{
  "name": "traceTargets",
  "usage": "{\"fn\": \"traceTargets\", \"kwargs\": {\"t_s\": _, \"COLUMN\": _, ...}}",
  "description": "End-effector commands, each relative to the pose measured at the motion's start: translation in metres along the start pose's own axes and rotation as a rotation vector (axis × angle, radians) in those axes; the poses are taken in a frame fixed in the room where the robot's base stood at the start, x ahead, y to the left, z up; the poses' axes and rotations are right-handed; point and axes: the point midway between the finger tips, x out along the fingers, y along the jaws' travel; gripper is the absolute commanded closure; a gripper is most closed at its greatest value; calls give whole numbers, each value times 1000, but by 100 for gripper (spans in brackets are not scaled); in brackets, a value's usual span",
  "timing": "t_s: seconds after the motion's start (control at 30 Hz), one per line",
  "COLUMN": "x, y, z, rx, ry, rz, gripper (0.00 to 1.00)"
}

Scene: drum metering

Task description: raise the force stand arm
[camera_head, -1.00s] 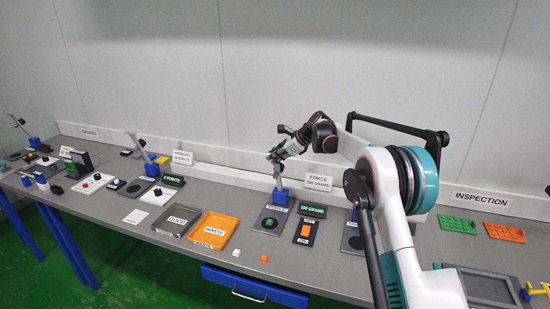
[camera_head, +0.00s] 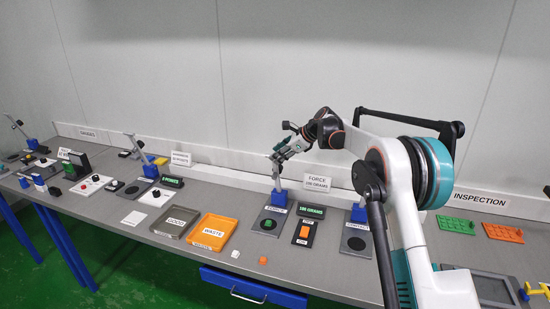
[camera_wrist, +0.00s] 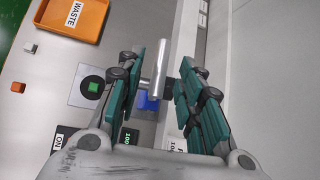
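The force stand is a dark plate (camera_head: 262,226) marked FORCE, with a green piece (camera_head: 268,224) on it and a blue block (camera_head: 279,197) at its back. Its metal arm (camera_head: 277,178) stands steeply up from the block. My gripper (camera_head: 276,157) is at the arm's upper end. In the wrist view the arm (camera_wrist: 161,68) shows as a grey bar between the two teal fingers of my gripper (camera_wrist: 161,85). The fingers are apart, with a gap on the right of the bar. I cannot tell whether the left finger touches it.
A black display (camera_head: 312,212) reading 100 grams and a switch plate (camera_head: 304,232) stand right of the stand. The contact stand (camera_head: 356,240) is further right. An orange waste tray (camera_head: 212,232) lies to the left. The wall ledge with a FORCE sign (camera_head: 317,183) is behind.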

Motion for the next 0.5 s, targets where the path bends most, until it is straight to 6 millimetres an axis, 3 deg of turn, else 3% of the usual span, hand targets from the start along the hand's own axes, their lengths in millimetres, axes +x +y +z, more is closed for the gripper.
{"fn": "traceTargets", "kwargs": {"t_s": 0.1, "x": -27, "y": -1, "z": -1, "rx": 3, "ry": 0, "rz": -3, "gripper": 66}}
{"fn": "traceTargets", "kwargs": {"t_s": 0.3, "x": -64, "y": 0, "z": -1, "rx": 3, "ry": 0, "rz": -1, "gripper": 66}}
{"fn": "traceTargets", "kwargs": {"t_s": 0.5, "x": -82, "y": 0, "z": 0, "rx": 2, "ry": 0, "rz": -1, "gripper": 66}}
